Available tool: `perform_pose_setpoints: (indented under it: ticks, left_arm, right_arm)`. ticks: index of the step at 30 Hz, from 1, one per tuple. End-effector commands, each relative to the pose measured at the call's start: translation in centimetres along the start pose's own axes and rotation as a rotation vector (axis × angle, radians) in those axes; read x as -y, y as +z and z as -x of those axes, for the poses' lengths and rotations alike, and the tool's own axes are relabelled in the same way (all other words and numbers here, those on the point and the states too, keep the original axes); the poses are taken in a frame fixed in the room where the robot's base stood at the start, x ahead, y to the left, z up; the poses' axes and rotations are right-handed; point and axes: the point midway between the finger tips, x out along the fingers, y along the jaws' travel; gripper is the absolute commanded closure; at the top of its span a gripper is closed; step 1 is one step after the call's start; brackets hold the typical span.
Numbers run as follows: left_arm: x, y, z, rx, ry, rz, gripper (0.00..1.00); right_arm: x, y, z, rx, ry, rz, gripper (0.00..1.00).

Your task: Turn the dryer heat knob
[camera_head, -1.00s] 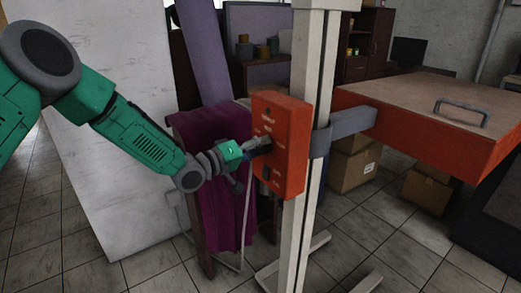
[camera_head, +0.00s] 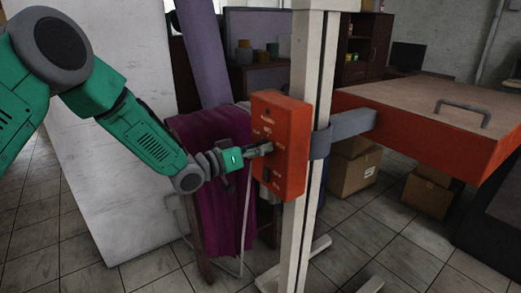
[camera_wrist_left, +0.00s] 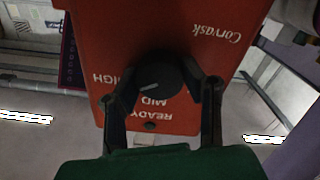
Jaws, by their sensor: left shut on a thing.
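The orange-red dryer control box (camera_head: 283,170) is fixed to a pale upright post in the head view. The dark round heat knob (camera_wrist_left: 158,82) is on the box face in the left wrist view, with a light pointer line and HIGH, MID and READY labels around it. The fingers partly hide the knob in the head view. My right gripper is not in view.
The pale post (camera_head: 302,130) stands beside the box. A large orange heat press with a handle (camera_head: 463,111) reaches out to the right. A purple cloth on a rack (camera_head: 228,205) hangs behind my left forearm. Cardboard boxes (camera_head: 353,172) sit on the tiled floor.

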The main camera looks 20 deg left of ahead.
Motion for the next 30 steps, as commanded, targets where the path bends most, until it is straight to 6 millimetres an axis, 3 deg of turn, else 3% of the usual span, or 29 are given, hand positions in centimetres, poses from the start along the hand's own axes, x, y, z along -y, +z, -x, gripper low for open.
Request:
perform_pose_setpoints:
  ticks: [1,14,15,16,26,30]
  left_arm:
    - [0.2,0.9,0.2,0.020,-0.005,-0.001,0.93]
    - [0.2,0.9,0.2,0.019,-0.005,-0.009,0.93]
    - [0.2,0.9,0.2,0.019,-0.005,-0.009,0.54]
    - [0.2,0.9,0.2,0.018,-0.005,-0.009,0.44]
    - [0.0,0.3,0.3,0.006,-0.002,-0.012,0.44]
    - [0.1,0.2,1.5,0.007,-0.003,-0.011,0.44]
  right_arm:
    - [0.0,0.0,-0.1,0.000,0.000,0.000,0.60]
    - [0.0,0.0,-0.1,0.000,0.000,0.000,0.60]
    - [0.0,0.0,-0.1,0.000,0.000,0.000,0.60]
    - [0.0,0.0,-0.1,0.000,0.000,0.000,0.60]
    - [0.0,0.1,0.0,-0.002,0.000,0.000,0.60]
    - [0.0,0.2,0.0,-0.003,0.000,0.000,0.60]
